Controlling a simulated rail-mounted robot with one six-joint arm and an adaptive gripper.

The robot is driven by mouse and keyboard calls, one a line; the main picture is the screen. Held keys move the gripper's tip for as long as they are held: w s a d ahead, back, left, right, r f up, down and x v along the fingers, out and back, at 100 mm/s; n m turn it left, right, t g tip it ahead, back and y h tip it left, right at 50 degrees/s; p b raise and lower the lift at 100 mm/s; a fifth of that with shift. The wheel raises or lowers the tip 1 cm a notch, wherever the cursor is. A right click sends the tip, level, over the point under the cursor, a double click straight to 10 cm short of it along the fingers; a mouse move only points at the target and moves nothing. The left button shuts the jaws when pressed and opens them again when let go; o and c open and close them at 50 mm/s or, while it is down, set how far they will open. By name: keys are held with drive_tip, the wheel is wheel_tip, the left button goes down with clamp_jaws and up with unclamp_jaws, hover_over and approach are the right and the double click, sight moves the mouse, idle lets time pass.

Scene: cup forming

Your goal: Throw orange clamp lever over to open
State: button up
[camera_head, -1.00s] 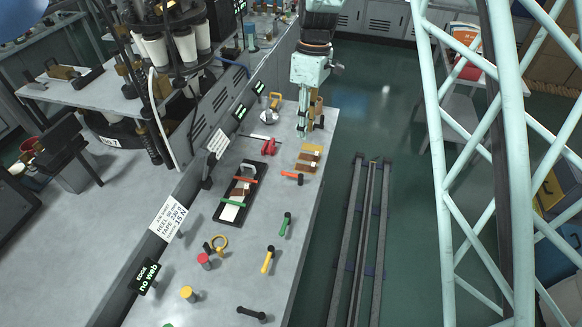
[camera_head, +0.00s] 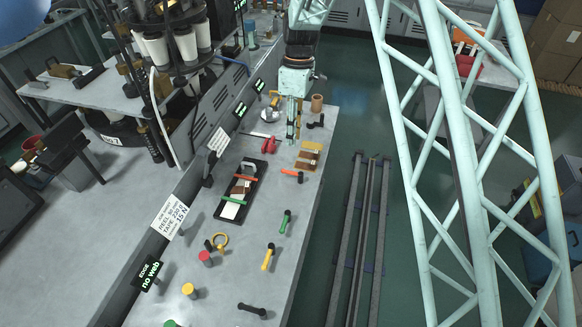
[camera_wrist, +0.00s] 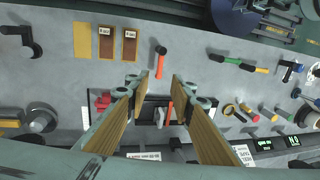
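An orange lever (camera_head: 292,174) with a dark end lies low over the bench, right of the black tray (camera_head: 225,212). It also shows in the wrist view (camera_wrist: 160,52), beyond my fingertips. An orange bar (camera_head: 242,176) crosses the tray, and a green bar (camera_head: 234,200) crosses nearer its front end. In the wrist view the orange bar (camera_wrist: 171,108) shows between my fingers. My gripper (camera_wrist: 158,85) is open and empty, its two wood-toned fingers wide apart. In the head view my gripper (camera_head: 293,140) hangs over the far part of the bench, behind the orange lever, touching neither.
Tan and brown strips (camera_head: 309,155) lie right of my gripper. A red piece (camera_head: 269,145) sits to its left. Green (camera_head: 286,221), yellow (camera_head: 268,257) and black (camera_head: 252,309) levers stand along the near bench. Clear bench surface lies between them.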

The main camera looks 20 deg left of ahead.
drive_tip(key=shift+s+f+p, duration=0.15)
drive_tip(key=shift+s+f, duration=0.3)
drive_tip(key=shift+f, duration=1.8)
drive_tip(key=shift+s+f+p, duration=0.2)
drive_tip(key=shift+s+f, duration=0.25)
drive_tip(key=shift+f, duration=1.75)
drive_tip(key=shift+s+f+p, duration=0.15)
drive_tip(key=shift+s+f, duration=0.3)
drive_tip(key=shift+f, duration=1.8)
drive_tip(key=shift+c, duration=0.4)
clamp_jaws()
